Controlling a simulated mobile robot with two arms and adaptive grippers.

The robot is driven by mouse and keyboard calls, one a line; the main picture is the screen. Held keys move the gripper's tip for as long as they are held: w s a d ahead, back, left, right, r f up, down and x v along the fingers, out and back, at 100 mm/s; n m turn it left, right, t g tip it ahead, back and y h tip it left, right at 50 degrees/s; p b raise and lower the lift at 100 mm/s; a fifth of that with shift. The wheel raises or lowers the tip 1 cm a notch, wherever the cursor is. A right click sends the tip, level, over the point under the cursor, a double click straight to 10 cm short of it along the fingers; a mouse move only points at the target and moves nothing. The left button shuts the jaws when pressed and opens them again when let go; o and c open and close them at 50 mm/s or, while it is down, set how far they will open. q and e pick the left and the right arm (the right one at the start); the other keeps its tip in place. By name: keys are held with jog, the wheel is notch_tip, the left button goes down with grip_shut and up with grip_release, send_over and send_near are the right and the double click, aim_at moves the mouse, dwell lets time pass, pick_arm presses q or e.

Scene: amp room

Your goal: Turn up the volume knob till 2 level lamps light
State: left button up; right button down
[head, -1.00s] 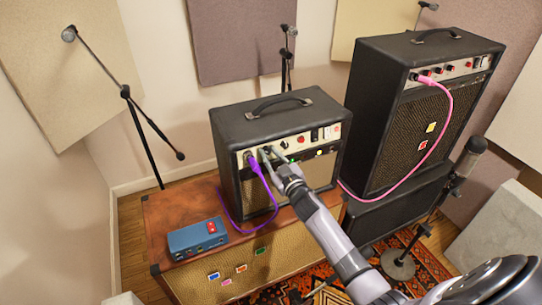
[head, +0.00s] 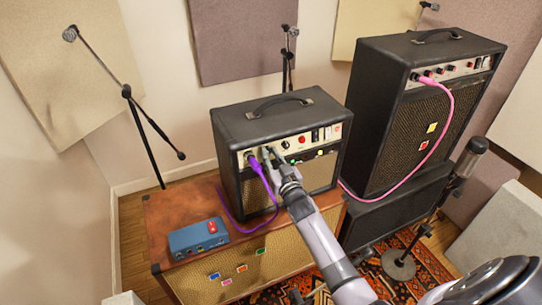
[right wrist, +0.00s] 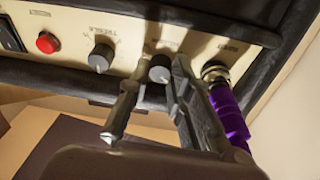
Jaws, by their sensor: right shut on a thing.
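The small black amp (head: 275,122) stands on a brown cabinet, its control strip along the top of its front. The grey knob (right wrist: 159,70) beside the purple plug (right wrist: 228,108) sits between the fingertips of my right gripper (right wrist: 158,66), which is shut on it. In the head view my right gripper (head: 269,154) reaches the left end of the strip and hides this knob. A small green spot (head: 293,160) and a pale spot (head: 319,152) show below the strip; I cannot tell for sure whether these are lit lamps. My left gripper is out of view.
The purple cable (head: 227,201) hangs close to my right fingers. Another grey knob (right wrist: 101,57) and a red button (right wrist: 47,42) are on the same strip. A blue box (head: 197,239) lies on the brown cabinet. A larger amp (head: 420,115) and a microphone stand (head: 399,262) are at the right.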

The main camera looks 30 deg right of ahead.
jog(key=shift+f, duration=0.1)
jog(key=c, duration=1.7)
grip_release()
jog(key=s, duration=0.8)
jog(key=s+a, duration=0.1)
jog(key=s, duration=0.3)
jog(key=shift+a+f, duration=0.1)
jog(key=shift+f, duration=0.05)
